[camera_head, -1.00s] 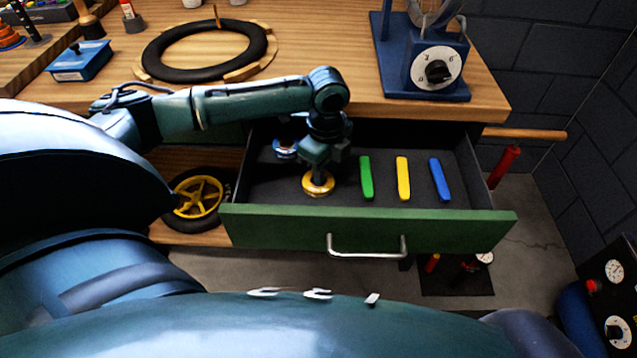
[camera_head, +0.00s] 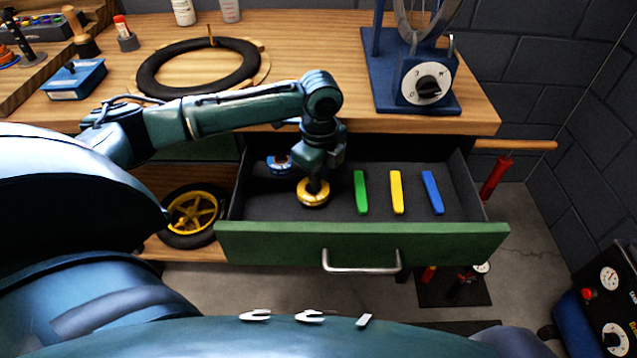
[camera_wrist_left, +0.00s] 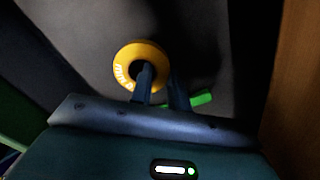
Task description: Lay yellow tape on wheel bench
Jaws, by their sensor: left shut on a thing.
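The yellow tape roll (camera_head: 313,192) is in the open green drawer, at its left part. My left gripper (camera_head: 317,182) reaches down into the drawer and is shut on the roll's right-hand side as the left wrist view shows it (camera_wrist_left: 160,85). In that view the yellow tape (camera_wrist_left: 122,62) appears as a ring with one finger at its hole. I cannot tell whether the roll touches the drawer floor. The wooden bench top (camera_head: 310,80) lies behind and above the drawer. My right gripper is not in view.
A blue roll (camera_head: 278,165) and green (camera_head: 360,192), yellow (camera_head: 397,192) and blue (camera_head: 432,192) bars lie in the drawer (camera_head: 360,243). A tyre (camera_head: 150,75), a blue box (camera_head: 75,80) and a blue wheel stand (camera_head: 425,85) occupy the bench. Bench between tyre and stand is clear.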

